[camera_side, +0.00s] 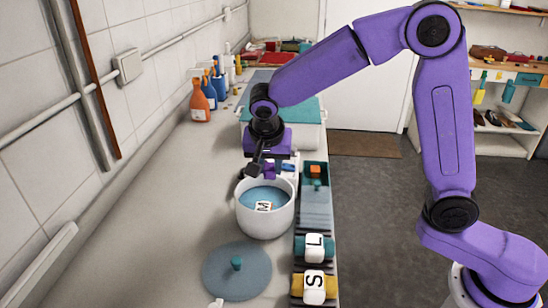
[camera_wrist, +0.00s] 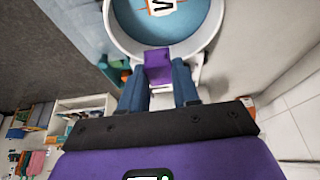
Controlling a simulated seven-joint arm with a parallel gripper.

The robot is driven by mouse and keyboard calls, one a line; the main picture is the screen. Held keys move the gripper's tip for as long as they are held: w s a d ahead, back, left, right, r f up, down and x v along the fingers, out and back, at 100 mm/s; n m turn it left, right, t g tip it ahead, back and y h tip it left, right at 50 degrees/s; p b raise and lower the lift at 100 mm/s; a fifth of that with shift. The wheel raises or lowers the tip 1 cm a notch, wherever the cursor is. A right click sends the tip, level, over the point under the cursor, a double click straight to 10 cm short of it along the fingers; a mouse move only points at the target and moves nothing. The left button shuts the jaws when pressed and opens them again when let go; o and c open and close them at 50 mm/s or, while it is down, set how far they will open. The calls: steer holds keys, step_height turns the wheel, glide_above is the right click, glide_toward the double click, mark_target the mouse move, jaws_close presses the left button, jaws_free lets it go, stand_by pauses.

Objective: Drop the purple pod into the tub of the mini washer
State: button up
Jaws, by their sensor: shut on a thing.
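The mini washer (camera_side: 265,220) is a round white tub with its top open and a blue inside. A white tag with a black letter lies inside it (camera_wrist: 161,6). My gripper (camera_side: 262,168) is just behind the tub's far rim in the side view. In the wrist view, its two blue fingers (camera_wrist: 159,85) are shut on the purple pod (camera_wrist: 158,66). The pod overlaps the near edge of the white rim there; I cannot tell its height above it. The pod also shows small and dark in the side view (camera_side: 269,171).
A blue-grey lid (camera_side: 236,272) with a teal knob lies on the counter in front. A rack at right holds a teal roll (camera_side: 315,247) and a yellow roll (camera_side: 316,287). An orange cube (camera_side: 315,171) sits in a dark tray. Bottles (camera_side: 199,101) stand along the wall.

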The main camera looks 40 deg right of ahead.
mark_target(270, 178)
steer(key=shift+f, duration=2.1)
steer(key=o, duration=1.1)
steer(key=v, duration=1.7)
steer(key=shift+r, duration=0.25)
